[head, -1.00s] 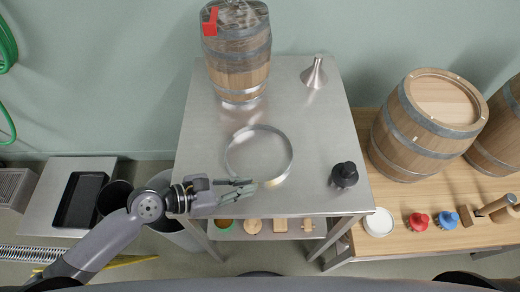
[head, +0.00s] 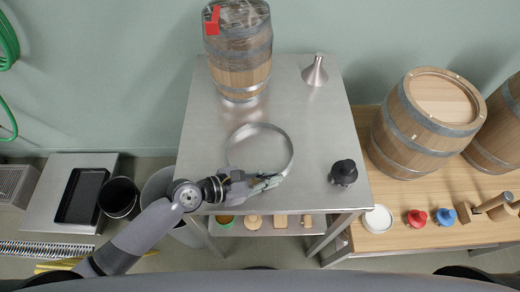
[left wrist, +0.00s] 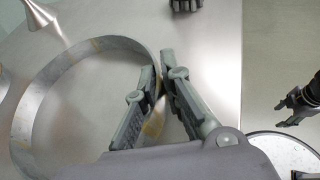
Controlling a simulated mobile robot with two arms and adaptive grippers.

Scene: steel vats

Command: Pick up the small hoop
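The small hoop (head: 288,142) is a thin grey metal ring lying on the steel table (head: 210,125). It also shows in the left wrist view (left wrist: 30,105), with brownish patches on its band. My left gripper (head: 274,181) is at the hoop's near right edge. In the left wrist view my left gripper (left wrist: 159,65) has its fingers on either side of the band, with a narrow gap between the tips. The fingers partly hide the band there, and firm contact is not visible. My right gripper is not seen in the head view; a dark gripper (left wrist: 300,103) shows at the right of the wrist view.
A wooden barrel (head: 240,75) with a red piece on it stands at the table's back. A metal funnel (head: 315,72) and a black knobbed object (head: 344,172) stand on the right side. Another barrel (head: 425,120) stands on the wooden bench to the right.

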